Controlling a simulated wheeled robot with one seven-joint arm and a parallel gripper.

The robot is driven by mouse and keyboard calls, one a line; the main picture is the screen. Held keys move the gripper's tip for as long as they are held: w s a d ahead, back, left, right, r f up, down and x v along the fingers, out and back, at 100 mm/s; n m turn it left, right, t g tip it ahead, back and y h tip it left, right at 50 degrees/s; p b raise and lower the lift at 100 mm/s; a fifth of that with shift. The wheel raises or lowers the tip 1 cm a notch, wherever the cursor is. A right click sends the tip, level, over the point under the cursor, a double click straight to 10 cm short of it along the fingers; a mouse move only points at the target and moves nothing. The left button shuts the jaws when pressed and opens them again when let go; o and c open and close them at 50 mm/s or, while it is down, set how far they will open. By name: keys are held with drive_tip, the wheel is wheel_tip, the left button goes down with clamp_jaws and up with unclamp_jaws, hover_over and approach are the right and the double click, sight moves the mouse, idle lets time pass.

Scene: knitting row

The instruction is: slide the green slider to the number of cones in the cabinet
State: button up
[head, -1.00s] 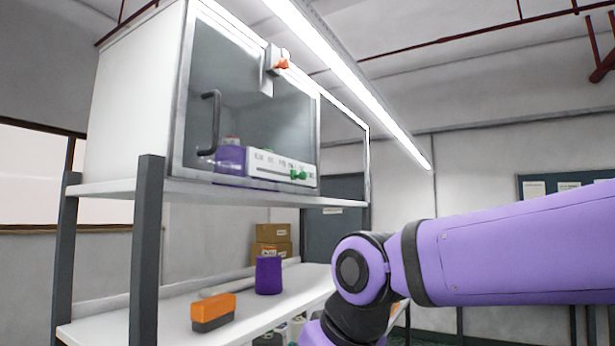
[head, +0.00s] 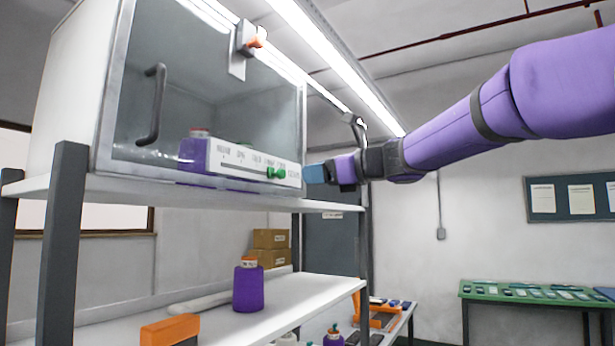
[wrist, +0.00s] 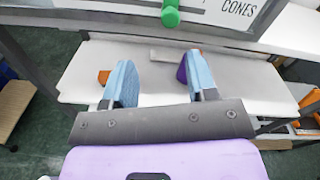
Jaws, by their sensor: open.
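The green slider (head: 276,173) sits near the right end of the slot in a white scale panel (head: 240,160) along the lower front of the glass cabinet (head: 205,90). The panel's marks are too small to read in the head view. The wrist view shows the green slider (wrist: 170,13) at the top edge, beside the word "CONES". A purple object (head: 194,153) with a pale reddish top shows at the panel's left end; the panel may hide others. My gripper (head: 314,173) is just right of the panel, its blue fingers (wrist: 160,62) open and empty, apart from the slider.
The cabinet has a dark handle (head: 154,104) and an orange-knobbed latch (head: 252,40). The shelf below (head: 300,297) carries a purple bottle (head: 248,286) and an orange block (head: 169,331). Cardboard boxes (head: 270,248) stand behind. Open room lies to the right.

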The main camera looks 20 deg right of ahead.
sight(284, 173)
drive_tip(key=shift+m, duration=0.3)
drive_tip(key=x, duration=0.7)
drive_tip(key=d+r+x, duration=0.1)
drive_tip(key=x, duration=0.2)
drive_tip(key=shift+w+a, duration=0.15)
drive_tip(key=shift+w, duration=0.45)
drive_tip(key=shift+c, duration=0.2)
